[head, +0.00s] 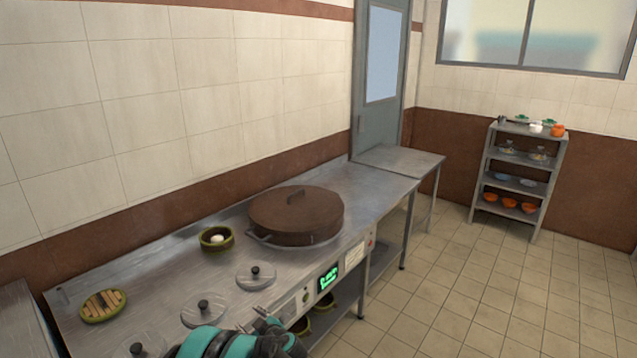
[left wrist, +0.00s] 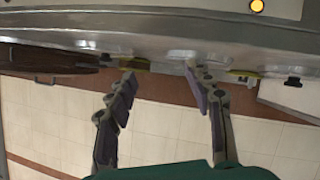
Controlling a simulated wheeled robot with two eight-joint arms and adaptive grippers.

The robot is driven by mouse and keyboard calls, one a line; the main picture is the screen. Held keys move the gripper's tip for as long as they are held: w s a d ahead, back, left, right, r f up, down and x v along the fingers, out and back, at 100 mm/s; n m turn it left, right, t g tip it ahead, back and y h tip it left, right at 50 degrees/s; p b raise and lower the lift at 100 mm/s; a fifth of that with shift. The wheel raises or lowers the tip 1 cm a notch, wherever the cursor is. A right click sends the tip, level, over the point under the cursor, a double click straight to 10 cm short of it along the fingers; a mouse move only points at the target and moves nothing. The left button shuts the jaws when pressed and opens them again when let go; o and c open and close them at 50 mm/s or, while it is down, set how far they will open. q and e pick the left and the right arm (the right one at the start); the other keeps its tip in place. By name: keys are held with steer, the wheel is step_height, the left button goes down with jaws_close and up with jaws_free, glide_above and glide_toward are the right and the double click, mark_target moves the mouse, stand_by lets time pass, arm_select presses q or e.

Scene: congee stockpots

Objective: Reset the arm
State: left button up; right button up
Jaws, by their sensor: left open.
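My left gripper (head: 252,319) shows at the bottom of the head view, in front of the steel counter's front edge. Its arm is teal and dark grey. In the left wrist view its two fingers (left wrist: 160,78) are spread apart with nothing between them, so it is open and empty. The counter's steel front fills the top of that view, close beyond the fingertips. My right gripper is in neither view.
The steel counter (head: 170,282) holds a large pot with a brown lid (head: 297,211), round lids with black knobs (head: 256,276), a green bowl (head: 215,240) and a dish of sticks (head: 103,305). A green display (head: 328,278) is on its front. Floor is free between counter and shelf (head: 520,172).

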arm_select(q)
steer(key=s+a+r+m+g+h, duration=0.15)
steer(key=s+r+m+h, duration=0.35)
steer(key=s+r, duration=0.9)
steer(key=s+d+m+h, duration=0.1)
steer(key=s+d+m, duration=0.1)
steer(key=s, duration=0.8)
steer(key=s+d+m+g+h, duration=0.1)
steer(key=s+m, duration=0.4)
steer(key=s, duration=0.6)
steer(key=d+h, duration=0.1)
steer(key=d, duration=0.1)
steer(key=shift+s+d+f+h, duration=0.15)
steer(key=shift+d+f+h, duration=0.15)
steer(key=shift+f, duration=0.1)
steer(key=shift+g, duration=0.25)
